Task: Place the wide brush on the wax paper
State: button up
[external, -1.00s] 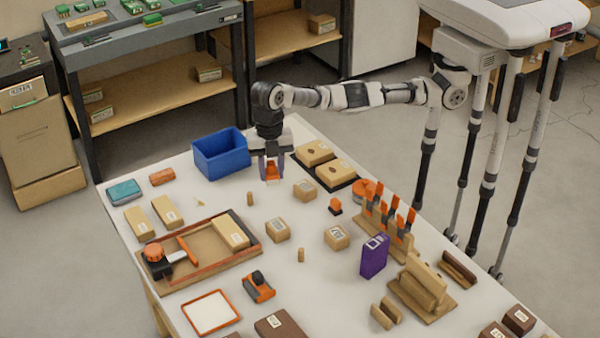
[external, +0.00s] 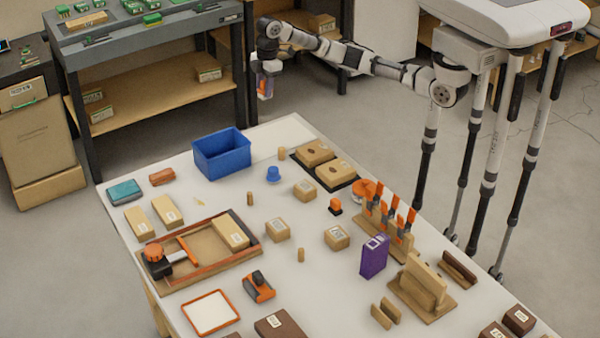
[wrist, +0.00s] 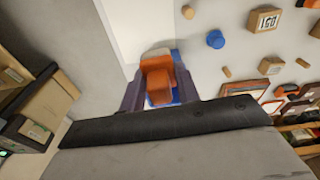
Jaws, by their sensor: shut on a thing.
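My gripper (external: 265,86) is raised in the air beyond the far edge of the table, pointing down. It is shut on an orange-handled thing, which I take as the wide brush (wrist: 157,76); in the wrist view it sits between the two dark purple fingers, with a pale edge beyond it. Its underside is hard to make out. A bright white sheet (external: 288,134), likely the wax paper, lies flat at the table's far corner. It also shows as a white strip in the wrist view (wrist: 122,22). Nothing stands on its visible part.
A blue bin (external: 222,154) stands by the far left edge. A blue knob-shaped thing (external: 273,174) and a small wooden cylinder (external: 281,153) stand near the sheet. Boxed blocks (external: 315,152) lie to its right. An orange-framed white panel (external: 210,312) lies at the near left.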

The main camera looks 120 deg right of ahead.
jog(key=shift+m, duration=0.5)
jog(key=s+f, duration=0.1)
jog(key=f, duration=0.4)
jog(key=s+d+f, duration=0.1)
jog(key=f, duration=0.4)
jog(key=s+d+f, duration=0.1)
jog(key=f, duration=0.4)
jog(key=shift+f, duration=2.7)
jog(key=shift+f, duration=0.15)
jog(key=o, duration=1)
jog(key=shift+c, duration=0.2)
notch_tip(320, 180, up, 12)
jog(key=s, duration=0.1)
jog(key=shift+s, duration=0.3)
